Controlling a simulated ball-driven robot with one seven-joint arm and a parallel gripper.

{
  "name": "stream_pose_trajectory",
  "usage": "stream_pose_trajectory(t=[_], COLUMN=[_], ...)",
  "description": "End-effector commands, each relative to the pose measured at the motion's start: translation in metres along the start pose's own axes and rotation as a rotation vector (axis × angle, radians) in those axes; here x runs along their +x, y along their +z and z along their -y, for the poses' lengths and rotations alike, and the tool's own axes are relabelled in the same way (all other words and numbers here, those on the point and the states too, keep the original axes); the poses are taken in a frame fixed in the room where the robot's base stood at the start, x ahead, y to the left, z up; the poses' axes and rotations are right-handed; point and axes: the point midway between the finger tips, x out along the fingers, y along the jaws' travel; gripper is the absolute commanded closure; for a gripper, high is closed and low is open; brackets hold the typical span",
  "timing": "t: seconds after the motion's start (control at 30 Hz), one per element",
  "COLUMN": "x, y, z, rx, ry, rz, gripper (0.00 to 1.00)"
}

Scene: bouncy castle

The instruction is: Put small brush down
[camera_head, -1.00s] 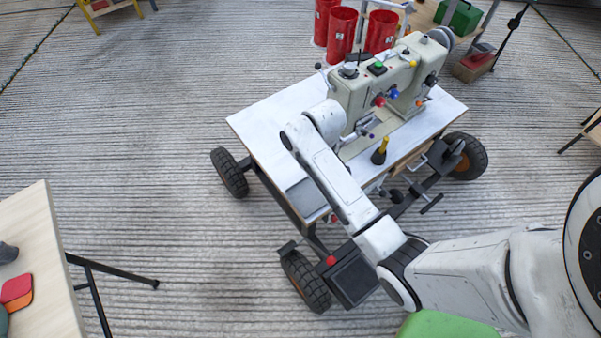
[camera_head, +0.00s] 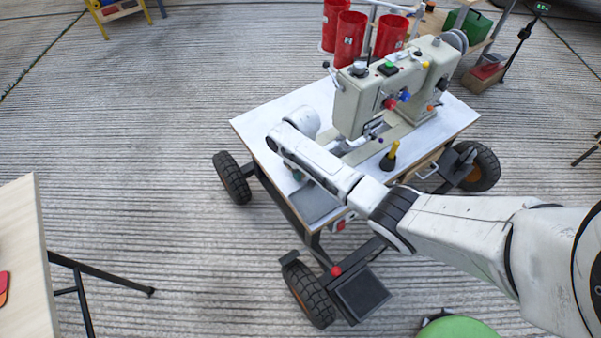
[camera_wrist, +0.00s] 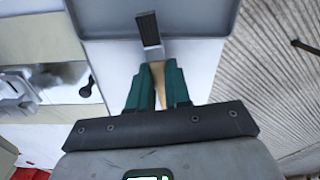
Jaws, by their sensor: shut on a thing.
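The small brush (camera_wrist: 149,32) shows in the wrist view, with dark bristles, a metal ferrule and a pale wooden handle. My gripper (camera_wrist: 156,78), with green fingers, is shut on its handle, bristles pointing away from the palm. The bristles overlap a grey tray (camera_wrist: 95,14) in the picture; I cannot tell whether they touch it. Behind the brush is the white tabletop (camera_wrist: 118,62). In the head view the white table (camera_head: 262,128) stands on a wheeled cart, and my arm covers the brush and fingertips.
A cream sewing machine (camera_head: 365,102) stands on the table beside my arm. A black-and-yellow item (camera_head: 389,160) stands upright near its base. Red bins (camera_head: 391,36) are behind. A wooden table (camera_head: 25,255) is at left. Bare tabletop lies left of my arm.

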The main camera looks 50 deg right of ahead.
Motion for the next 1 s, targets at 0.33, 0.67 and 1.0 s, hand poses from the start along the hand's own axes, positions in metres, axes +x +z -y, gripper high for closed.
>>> stream_pose_trajectory(t=[0.33, 0.67, 1.0], x=[0.0033, 0.0056, 0.0062], y=[-0.0002, -0.0001, -0.0002], z=[-0.0001, -0.0002, -0.0007], rx=[-0.001, -0.001, -0.001], ry=[0.001, 0.001, 0.001], rz=[-0.001, -0.001, -0.001], gripper=[1.00, 0.62, 0.57])
